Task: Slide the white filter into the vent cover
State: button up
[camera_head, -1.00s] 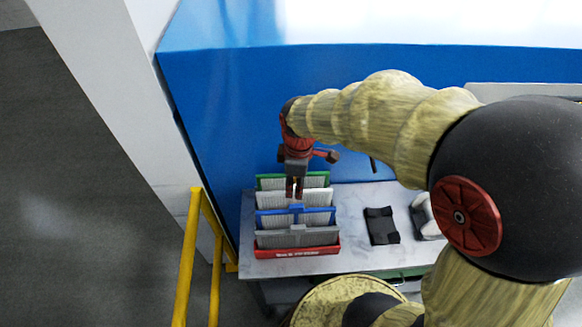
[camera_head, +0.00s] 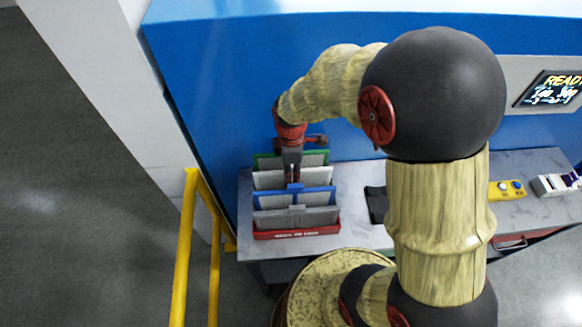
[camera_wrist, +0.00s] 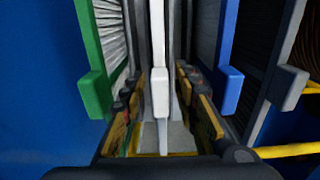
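The white filter (camera_head: 267,180) stands upright in a red rack (camera_head: 296,234), between the green filter (camera_head: 318,154) and the blue filter (camera_head: 322,200). My gripper (camera_head: 292,176) points down at the white filter's top edge. In the wrist view my open fingers (camera_wrist: 162,115) straddle the white filter's tab (camera_wrist: 160,92), with a gap on each side. The green filter (camera_wrist: 94,95) is left of the fingers and the blue filter (camera_wrist: 229,90) right. I cannot make out a vent cover in either view.
A grey filter (camera_head: 270,218) stands at the rack's front. A black object (camera_head: 376,205) lies on the table (camera_head: 350,180), partly behind my arm. A yellow button box (camera_head: 506,190) and a screen (camera_head: 552,90) are at right. A yellow rail (camera_head: 182,250) is at left, a blue wall (camera_head: 220,90) behind.

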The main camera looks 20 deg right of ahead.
jog(key=shift+f, duration=2.15)
jog(key=c, duration=0.4)
jog(key=c, duration=0.3)
grip_shut()
